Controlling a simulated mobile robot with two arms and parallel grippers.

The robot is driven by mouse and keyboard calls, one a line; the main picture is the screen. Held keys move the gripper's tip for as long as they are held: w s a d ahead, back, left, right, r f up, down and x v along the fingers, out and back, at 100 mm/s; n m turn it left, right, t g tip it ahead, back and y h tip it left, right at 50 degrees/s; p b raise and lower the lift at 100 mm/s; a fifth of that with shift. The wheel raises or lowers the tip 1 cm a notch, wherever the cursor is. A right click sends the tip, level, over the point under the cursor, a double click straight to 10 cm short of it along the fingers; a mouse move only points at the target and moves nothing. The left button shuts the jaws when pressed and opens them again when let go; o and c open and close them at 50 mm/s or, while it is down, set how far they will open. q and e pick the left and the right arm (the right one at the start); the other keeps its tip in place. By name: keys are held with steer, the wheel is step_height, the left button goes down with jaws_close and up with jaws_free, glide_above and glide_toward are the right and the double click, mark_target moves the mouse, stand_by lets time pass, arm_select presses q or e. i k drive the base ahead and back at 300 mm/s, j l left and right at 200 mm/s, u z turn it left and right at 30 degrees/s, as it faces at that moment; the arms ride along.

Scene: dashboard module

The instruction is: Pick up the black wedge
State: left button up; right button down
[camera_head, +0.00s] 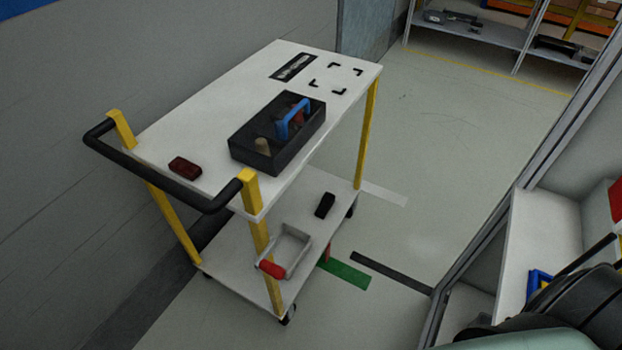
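A small black block (325,205), which looks like the black wedge, lies on the lower shelf (239,262) of a white cart with yellow posts. It sits near the shelf's right edge, behind the grey tray frame. Its exact shape is too small to tell. Neither of my grippers can be made out in the head view.
The cart's top (210,115) holds a black open box (243,158) with a blue-handled item (291,118), and a dark red block (185,167). A grey frame with a red grip (271,269) lies on the lower shelf. Clear floor (440,150) lies right of the cart.

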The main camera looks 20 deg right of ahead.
mark_target(328, 200)
steer(key=i+j+z, duration=0.15)
steer(key=j+z, duration=1.2)
